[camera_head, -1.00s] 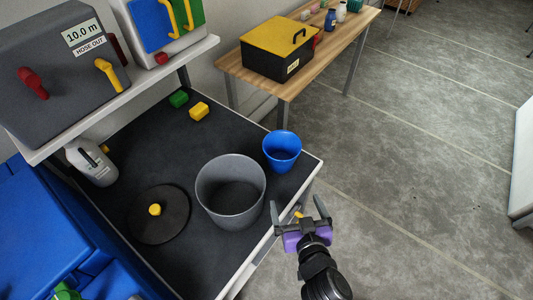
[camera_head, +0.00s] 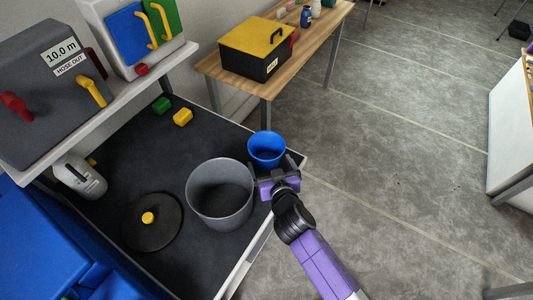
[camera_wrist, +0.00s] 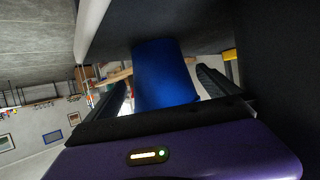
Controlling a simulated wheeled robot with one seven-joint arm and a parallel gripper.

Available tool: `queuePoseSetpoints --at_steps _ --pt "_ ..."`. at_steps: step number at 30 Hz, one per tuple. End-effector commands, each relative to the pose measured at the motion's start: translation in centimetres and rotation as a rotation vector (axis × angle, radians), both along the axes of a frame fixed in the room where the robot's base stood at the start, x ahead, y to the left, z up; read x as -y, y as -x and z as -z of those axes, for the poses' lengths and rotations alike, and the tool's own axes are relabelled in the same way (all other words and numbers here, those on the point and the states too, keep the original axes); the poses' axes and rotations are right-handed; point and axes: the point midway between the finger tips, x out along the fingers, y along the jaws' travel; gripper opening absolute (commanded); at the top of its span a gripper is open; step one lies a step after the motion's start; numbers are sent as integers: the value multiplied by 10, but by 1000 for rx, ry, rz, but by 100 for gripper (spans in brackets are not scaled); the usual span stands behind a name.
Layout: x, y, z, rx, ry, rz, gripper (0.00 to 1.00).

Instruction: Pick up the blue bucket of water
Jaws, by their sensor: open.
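The blue bucket (camera_head: 266,147) stands upright near the corner of the black-topped table, right of and behind a larger grey bucket. Its inside looks blue, and I cannot tell whether it holds water. My gripper (camera_head: 276,172) is at the near side of the blue bucket, open, with its fingers pointing toward it. In the wrist view the blue bucket (camera_wrist: 164,72) fills the middle, between the two spread fingers of my gripper (camera_wrist: 162,88). I cannot tell whether either finger touches it.
The grey bucket (camera_head: 220,200) stands close left of my gripper. A black round lid (camera_head: 152,228) with a yellow knob lies farther left. Green (camera_head: 161,105) and yellow (camera_head: 183,117) blocks lie behind. A wooden table (camera_head: 283,45) carries a yellow-lidded toolbox (camera_head: 258,50).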

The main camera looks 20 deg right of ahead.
Motion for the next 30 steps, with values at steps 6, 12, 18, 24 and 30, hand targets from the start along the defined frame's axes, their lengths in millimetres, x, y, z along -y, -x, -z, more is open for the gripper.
queuePoseSetpoints --at_steps 6,12,18,24,30 --pt "5 -30 8 0 -1 1 100" --pt "8 -47 17 1 0 0 100" --pt "8 -50 19 1 -1 0 100" --pt "8 -50 19 1 -1 0 82" --pt "8 -50 19 1 -1 0 43"
